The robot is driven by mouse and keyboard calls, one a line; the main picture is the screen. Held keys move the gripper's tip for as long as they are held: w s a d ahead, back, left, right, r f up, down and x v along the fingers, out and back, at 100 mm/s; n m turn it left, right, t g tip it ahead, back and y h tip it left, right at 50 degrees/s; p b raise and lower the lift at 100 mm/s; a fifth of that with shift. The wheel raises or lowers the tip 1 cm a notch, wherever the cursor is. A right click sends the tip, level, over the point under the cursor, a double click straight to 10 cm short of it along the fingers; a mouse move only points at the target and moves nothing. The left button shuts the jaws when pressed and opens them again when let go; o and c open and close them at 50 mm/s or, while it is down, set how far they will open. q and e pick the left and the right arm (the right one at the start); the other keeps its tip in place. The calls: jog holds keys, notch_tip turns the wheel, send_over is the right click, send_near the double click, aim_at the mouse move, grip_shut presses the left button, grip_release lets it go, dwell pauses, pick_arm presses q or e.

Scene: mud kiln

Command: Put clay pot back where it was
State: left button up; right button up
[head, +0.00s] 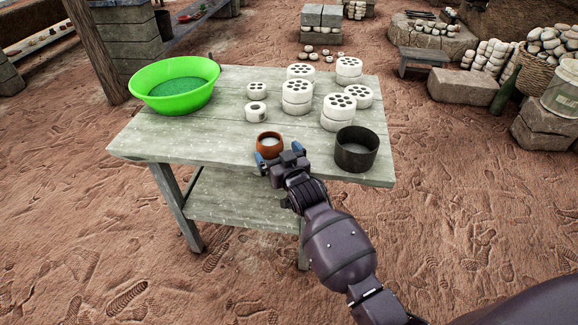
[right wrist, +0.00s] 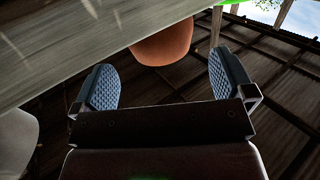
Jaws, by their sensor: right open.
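The clay pot (head: 269,145) is a small, round, orange-brown pot with an open top. It stands upright on the weathered wooden table (head: 185,147), close to the front edge. My right gripper (head: 281,156) is at that edge, just in front of the pot, and hides part of its lower side. In the right wrist view the two blue finger pads (right wrist: 164,80) are wide apart with nothing between them. The pot (right wrist: 165,45) shows there just beyond the fingertips. My left gripper is not in view.
A dark metal pot (head: 356,150) stands right of my gripper. White perforated clay pieces (head: 297,90), some stacked, are behind the clay pot. A green basin (head: 174,85) is at the table's left. The table's left front is clear. Sandy ground surrounds the table.

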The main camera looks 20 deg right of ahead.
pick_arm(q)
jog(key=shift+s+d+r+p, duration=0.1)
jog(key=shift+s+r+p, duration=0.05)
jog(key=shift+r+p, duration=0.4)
pick_arm(e)
jog(key=s, duration=0.6)
jog(key=shift+r, duration=0.15)
pick_arm(q)
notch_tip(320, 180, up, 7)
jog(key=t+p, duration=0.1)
jog(key=p, duration=0.7)
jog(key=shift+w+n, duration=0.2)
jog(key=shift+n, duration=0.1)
pick_arm(e)
jog(key=s+d+f+g, duration=0.1)
jog(key=s+g, duration=0.1)
jog(key=s, duration=1)
jog(key=s+d+f+g, duration=0.1)
jog(key=s+g, duration=0.1)
jog(key=s, duration=1)
jog(key=s+d+f+n+g, duration=0.1)
jog(key=s+d+f+g, duration=0.1)
jog(key=s, duration=1)
jog(key=shift+s, duration=0.35)
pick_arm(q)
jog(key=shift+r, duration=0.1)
